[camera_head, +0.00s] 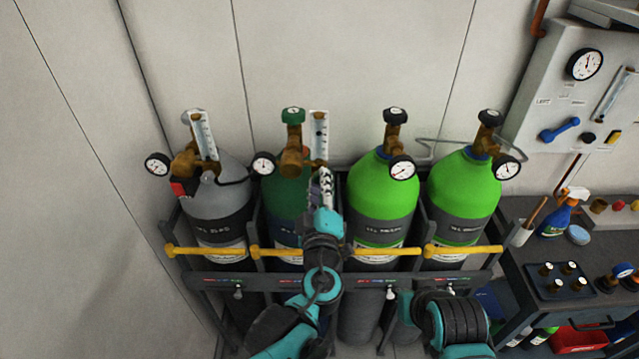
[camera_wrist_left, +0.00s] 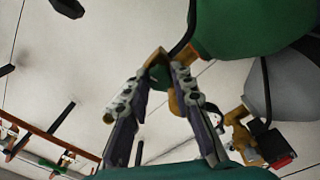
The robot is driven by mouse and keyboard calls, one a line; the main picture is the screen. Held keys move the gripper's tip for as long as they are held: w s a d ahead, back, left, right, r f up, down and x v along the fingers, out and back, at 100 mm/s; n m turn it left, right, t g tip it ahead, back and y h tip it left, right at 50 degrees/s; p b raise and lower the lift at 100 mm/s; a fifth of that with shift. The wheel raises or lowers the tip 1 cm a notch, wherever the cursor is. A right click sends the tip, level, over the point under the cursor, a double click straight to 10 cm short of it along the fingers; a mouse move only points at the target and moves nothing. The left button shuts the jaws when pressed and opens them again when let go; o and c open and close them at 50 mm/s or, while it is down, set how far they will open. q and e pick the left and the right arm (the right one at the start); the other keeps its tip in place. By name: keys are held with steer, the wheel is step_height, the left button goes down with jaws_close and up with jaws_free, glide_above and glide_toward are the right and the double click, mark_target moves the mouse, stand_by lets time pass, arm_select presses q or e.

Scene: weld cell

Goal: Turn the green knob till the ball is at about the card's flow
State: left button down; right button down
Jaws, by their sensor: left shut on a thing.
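The flowmeter (camera_head: 319,135), a clear white-backed tube, stands upright on the brass regulator (camera_head: 291,160) of the dark green cylinder (camera_head: 283,196). A small dark spot, likely the ball, shows in the tube's upper part; the scale is too small to read. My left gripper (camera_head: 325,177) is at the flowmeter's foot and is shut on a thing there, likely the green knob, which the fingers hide. In the left wrist view the fingers (camera_wrist_left: 163,68) close in at a brass part (camera_wrist_left: 157,60). A green valve handwheel (camera_head: 293,115) tops the cylinder. I cannot make out the card. My right gripper is out of view.
A grey cylinder (camera_head: 215,190) stands to the left, two bright green cylinders (camera_head: 382,190) (camera_head: 463,195) to the right. A yellow bar (camera_head: 205,250) runs across their front. A bench with a spray bottle (camera_head: 560,212) and a gauge panel (camera_head: 550,90) are at right.

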arm_select(q)
steer(key=c, duration=1.3)
jaws_free()
steer(key=s, duration=1.2)
steer(key=shift+f, duration=0.35)
